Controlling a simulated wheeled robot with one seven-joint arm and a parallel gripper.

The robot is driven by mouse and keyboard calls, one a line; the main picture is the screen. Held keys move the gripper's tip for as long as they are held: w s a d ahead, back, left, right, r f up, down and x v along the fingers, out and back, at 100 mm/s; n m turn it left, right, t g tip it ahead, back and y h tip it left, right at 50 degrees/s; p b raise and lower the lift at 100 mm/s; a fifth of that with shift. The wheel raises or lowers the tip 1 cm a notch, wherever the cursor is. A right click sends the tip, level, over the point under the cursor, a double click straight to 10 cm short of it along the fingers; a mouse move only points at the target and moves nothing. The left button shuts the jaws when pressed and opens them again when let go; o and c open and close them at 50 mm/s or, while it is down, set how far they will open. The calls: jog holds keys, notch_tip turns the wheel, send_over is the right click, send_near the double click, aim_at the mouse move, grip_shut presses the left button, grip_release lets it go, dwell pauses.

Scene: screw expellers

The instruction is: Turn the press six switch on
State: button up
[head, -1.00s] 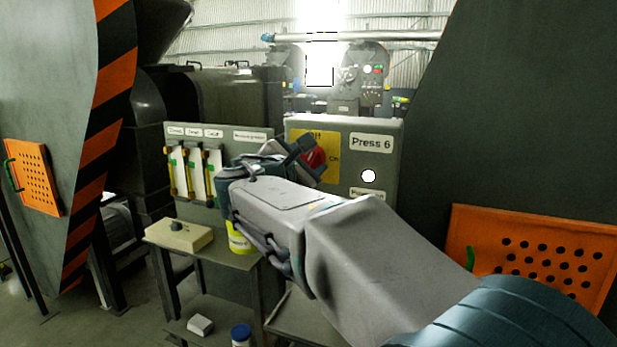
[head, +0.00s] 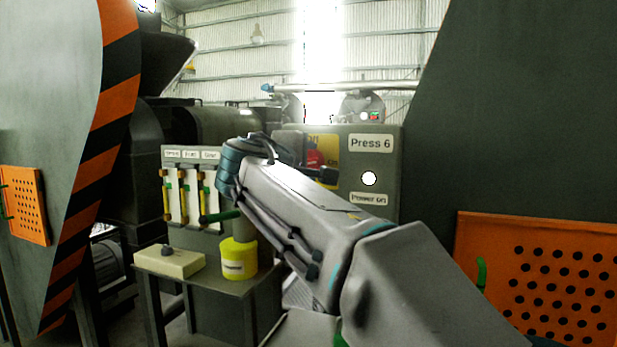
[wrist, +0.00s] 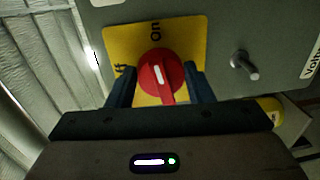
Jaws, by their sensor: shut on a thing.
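The press six switch is a red rotary knob (wrist: 160,75) on a yellow plate (wrist: 184,39). My gripper (wrist: 159,72) is shut on the knob, with one dark finger on each side. The knob's white mark runs roughly up and down in the wrist view, its upper end towards the "on" label; the off label is at the left. In the head view the red knob (head: 314,157) is partly hidden behind my wrist. The grey panel (head: 388,154) is labelled "Press 6". Its round lamp (head: 369,178) looks white above a "Power on" label.
A metal toggle (wrist: 244,66) sits beside the yellow plate. Left of the panel is another with several levers (head: 183,197). Below are a beige box (head: 169,262) and a yellow container (head: 238,259) on a small table. An orange perforated panel (head: 540,235) is at right.

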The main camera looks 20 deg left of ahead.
jog(key=shift+f+m+b, duration=0.1)
jog(key=shift+m+b, duration=0.6)
jog(key=shift+m, duration=0.3)
jog(key=o, duration=1)
jog(key=s+a+r+b, duration=0.1)
jog(key=s, duration=1.2)
jog(key=shift+s, duration=0.35)
jog(key=shift+r, duration=0.1)
